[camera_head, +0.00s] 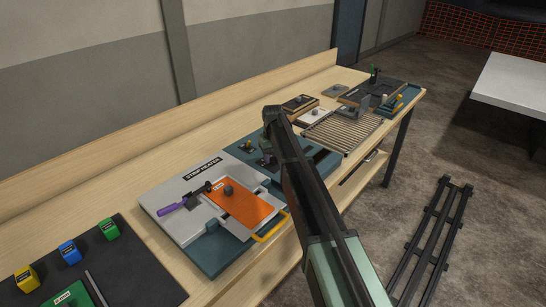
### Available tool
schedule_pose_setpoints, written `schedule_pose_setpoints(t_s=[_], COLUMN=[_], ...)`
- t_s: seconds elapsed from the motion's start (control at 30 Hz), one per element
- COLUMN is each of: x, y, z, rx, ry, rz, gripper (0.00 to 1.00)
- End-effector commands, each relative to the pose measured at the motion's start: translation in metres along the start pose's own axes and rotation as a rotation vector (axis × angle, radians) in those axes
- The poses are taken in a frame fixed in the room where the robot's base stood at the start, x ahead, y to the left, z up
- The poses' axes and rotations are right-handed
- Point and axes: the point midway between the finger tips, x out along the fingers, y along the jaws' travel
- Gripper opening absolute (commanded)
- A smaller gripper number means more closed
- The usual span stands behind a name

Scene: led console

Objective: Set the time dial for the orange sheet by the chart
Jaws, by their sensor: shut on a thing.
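The orange sheet (236,206) lies flat on the grey strip heater (165,190), with a dark knob and a small white label on it. My gripper (267,158) points down at the teal panel (318,160) just behind the heater. It is shut on a small dark knob there, which looks like the time dial. The fingers and my arm hide most of the knob, and its setting cannot be read. I cannot make out a chart in this view.
A purple-handled tool (175,208) lies on the heater's left side, and a yellow handle (271,228) is at its front. Yellow, blue and green blocks (70,252) stand on a dark mat at the near left. A slatted rack (343,131) and small trays lie farther along the bench.

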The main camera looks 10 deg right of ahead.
Motion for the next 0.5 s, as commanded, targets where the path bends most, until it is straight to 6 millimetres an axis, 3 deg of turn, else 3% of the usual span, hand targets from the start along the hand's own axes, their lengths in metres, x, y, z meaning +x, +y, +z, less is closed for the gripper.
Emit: schedule_pose_setpoints(t_s=[0.5], x=[0.0001], y=[0.0], z=[0.0003], rx=[0.392], ry=[0.0], rz=[0.0], gripper=[0.18])
